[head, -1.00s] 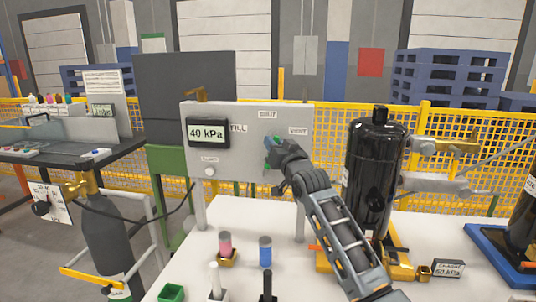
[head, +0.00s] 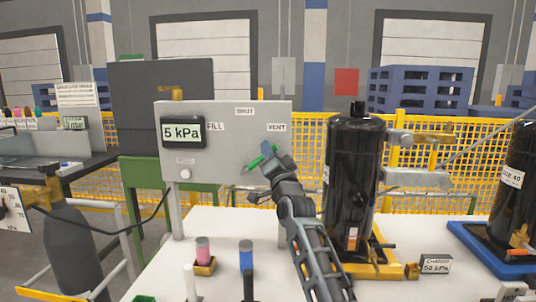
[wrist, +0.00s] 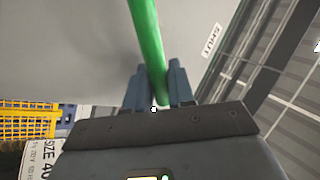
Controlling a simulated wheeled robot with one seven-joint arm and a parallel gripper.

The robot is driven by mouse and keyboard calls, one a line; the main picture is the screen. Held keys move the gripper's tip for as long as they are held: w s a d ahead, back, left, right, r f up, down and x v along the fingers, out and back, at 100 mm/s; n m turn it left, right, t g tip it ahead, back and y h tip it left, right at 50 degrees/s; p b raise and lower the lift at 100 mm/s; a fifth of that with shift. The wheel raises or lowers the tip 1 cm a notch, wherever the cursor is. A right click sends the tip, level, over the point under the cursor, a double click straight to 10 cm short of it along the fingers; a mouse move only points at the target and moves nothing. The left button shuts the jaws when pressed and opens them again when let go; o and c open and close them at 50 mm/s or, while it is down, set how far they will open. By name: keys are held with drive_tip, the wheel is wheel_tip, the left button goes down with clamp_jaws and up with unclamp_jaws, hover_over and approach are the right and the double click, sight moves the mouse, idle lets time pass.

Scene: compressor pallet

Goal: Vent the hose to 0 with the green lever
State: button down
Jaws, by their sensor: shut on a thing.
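The grey panel (head: 225,180) stands at the back of the white table with FILL, SHUT and VENT (head: 276,127) labels. Its display (head: 183,132) reads 5 kPa. The green lever (head: 258,160) is tilted, its upper right end pointing toward the VENT label. My gripper (head: 268,151) is at that end of the lever. In the wrist view, the blue-grey fingers (wrist: 158,88) are shut on the green lever (wrist: 147,45), one on each side. The lever's pivot is largely hidden. A dark hose (head: 115,230) hangs to the left of the panel.
A black tank (head: 353,180) on a yellow base stands close to the right of my arm. A sign (head: 436,264) reads 50 kPa. A gas cylinder (head: 72,245) stands at left.

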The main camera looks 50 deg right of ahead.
idle(0.3)
drive_tip(key=c, duration=1.1)
unclamp_jaws()
drive_tip(key=shift+s, duration=0.1)
drive_tip(key=v, duration=0.7)
drive_tip(key=shift+s+a+f, duration=0.15)
drive_tip(key=shift+s+f, duration=0.05)
drive_tip(key=shift+s, duration=0.1)
